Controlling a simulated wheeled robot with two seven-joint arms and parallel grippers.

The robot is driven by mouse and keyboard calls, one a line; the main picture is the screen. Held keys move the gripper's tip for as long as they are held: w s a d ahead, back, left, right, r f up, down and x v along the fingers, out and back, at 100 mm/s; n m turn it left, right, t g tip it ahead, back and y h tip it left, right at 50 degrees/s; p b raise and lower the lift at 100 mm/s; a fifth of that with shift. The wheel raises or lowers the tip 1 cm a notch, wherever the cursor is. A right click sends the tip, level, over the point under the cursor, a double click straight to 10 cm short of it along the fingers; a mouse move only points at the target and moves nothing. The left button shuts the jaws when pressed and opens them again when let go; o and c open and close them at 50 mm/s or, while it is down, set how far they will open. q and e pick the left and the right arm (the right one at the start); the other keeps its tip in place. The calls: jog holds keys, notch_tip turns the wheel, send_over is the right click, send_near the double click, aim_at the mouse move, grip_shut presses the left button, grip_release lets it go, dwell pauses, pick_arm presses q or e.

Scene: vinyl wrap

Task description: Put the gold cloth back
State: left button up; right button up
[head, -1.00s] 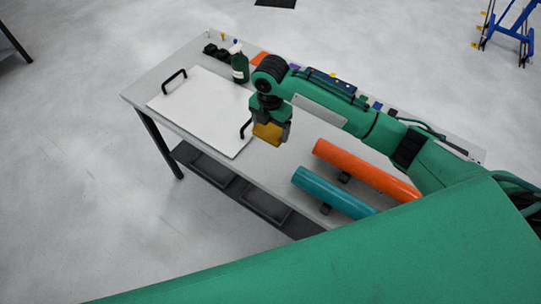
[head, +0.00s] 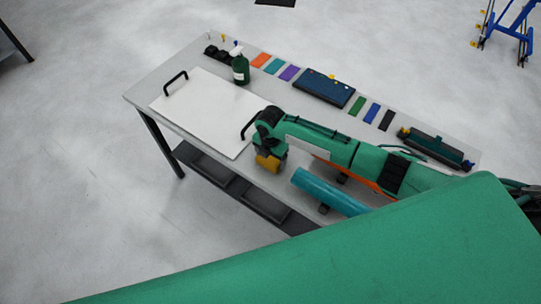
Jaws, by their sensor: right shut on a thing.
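My right gripper (head: 268,158) points down over the near side of the table (head: 277,185), between the white board and the teal roll. It is shut on the gold cloth (head: 267,164), a small yellow block-like piece at its fingertips. I cannot tell how high above the table the cloth is. My left gripper is not in view.
A white board (head: 205,115) with black handles lies left. A teal roll (head: 330,193) lies in front; an orange roll (head: 375,187) is mostly behind my arm. A green spray bottle (head: 240,68), colour swatches (head: 289,73) and a dark blue box (head: 324,88) line the far edge.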

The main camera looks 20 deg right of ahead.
aim_at(270, 158)
jog(key=shift+f, duration=0.2)
jog(key=o, duration=0.9)
jog(key=shift+r, duration=0.65)
notch_tip(270, 158, up, 11)
jog(key=shift+r+b, duration=0.1)
jog(key=shift+b, duration=0.95)
